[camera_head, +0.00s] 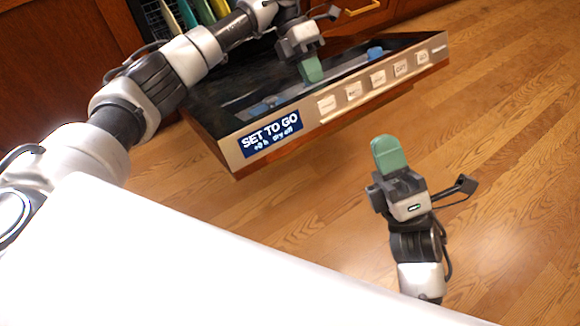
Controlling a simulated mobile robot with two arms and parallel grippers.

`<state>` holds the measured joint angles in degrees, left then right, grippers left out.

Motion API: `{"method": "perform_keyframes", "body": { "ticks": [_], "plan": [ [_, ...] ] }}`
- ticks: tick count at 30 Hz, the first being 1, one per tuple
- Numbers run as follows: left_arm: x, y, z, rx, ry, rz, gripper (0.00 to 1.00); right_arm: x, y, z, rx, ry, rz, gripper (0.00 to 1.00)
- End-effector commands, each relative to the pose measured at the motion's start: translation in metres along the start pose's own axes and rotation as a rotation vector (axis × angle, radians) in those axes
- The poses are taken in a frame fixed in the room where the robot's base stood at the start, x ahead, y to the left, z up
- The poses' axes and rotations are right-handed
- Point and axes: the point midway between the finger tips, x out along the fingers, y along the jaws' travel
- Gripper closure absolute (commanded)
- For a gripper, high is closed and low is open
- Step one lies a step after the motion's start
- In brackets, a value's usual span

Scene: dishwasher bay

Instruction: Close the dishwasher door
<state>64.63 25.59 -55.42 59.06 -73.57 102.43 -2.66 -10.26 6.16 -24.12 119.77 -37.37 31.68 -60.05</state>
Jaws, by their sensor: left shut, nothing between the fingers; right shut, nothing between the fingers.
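The dishwasher door (225,103) is lowered, with its dark inner face up. Its front edge is a metal control strip (355,92) with several buttons and a blue "SET TO GO" label. My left gripper (312,70) is shut and empty, with its green fingertips over the door's inner side near the strip; whether they touch it I cannot tell. My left arm hides part of the door and the opening. My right gripper (388,152) is shut and empty, to the right of and in front of the door, apart from it, above the floor.
A rack with several coloured dishes (188,14) shows at the top, in the dishwasher opening. Wooden cabinets (60,60) stand at the left and top, one with a metal handle (360,10). The wooden floor (510,130) is clear on the right.

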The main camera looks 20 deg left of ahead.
Motion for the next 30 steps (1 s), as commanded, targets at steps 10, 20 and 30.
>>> {"method": "perform_keyframes", "body": {
  "ticks": [10,20,30],
  "plan": [
    [0.002,-0.003,0.001,0.005,0.003,-0.004,1.0,-0.09,-0.112,-0.096,-0.789,0.378,-0.338,1.0],
    [0.002,-0.003,0.001,0.006,0.003,-0.005,1.0,-0.137,-0.144,-0.137,-1.112,0.625,-0.363,1.0],
    [0.002,-0.003,0.001,0.006,0.003,-0.005,1.0,-0.097,-0.174,-0.152,-1.125,0.63,-0.359,1.0]
  ]
}}
